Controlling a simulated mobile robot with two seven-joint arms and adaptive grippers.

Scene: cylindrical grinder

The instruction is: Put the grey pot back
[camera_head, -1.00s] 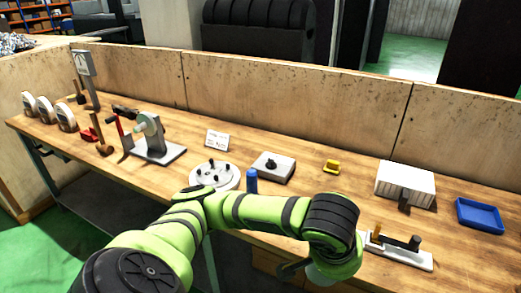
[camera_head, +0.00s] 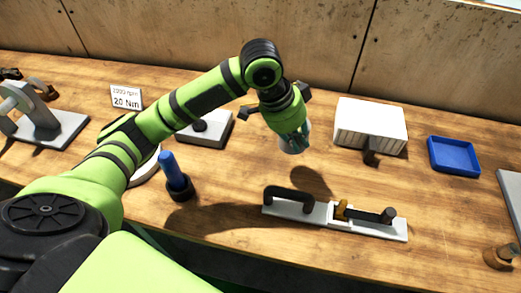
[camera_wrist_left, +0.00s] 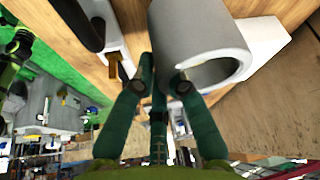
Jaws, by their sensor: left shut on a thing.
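The grey pot (camera_head: 294,143) hangs below my left gripper (camera_head: 290,128), above the wooden bench. Its shadow lies on the bench top below, apart from it. In the left wrist view the pot (camera_wrist_left: 203,38) is a smooth hollow cylinder with its open end facing the gripper. The dark green fingers of the left gripper (camera_wrist_left: 160,82) are shut on its wall at the rim. My right gripper is in neither view.
A pale base (camera_head: 330,213) with black handles lies at the front of the bench. A blue-handled tool in a black holder (camera_head: 178,185) stands left of it. A white ribbed box (camera_head: 370,122) and blue tray (camera_head: 455,156) stand to the right.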

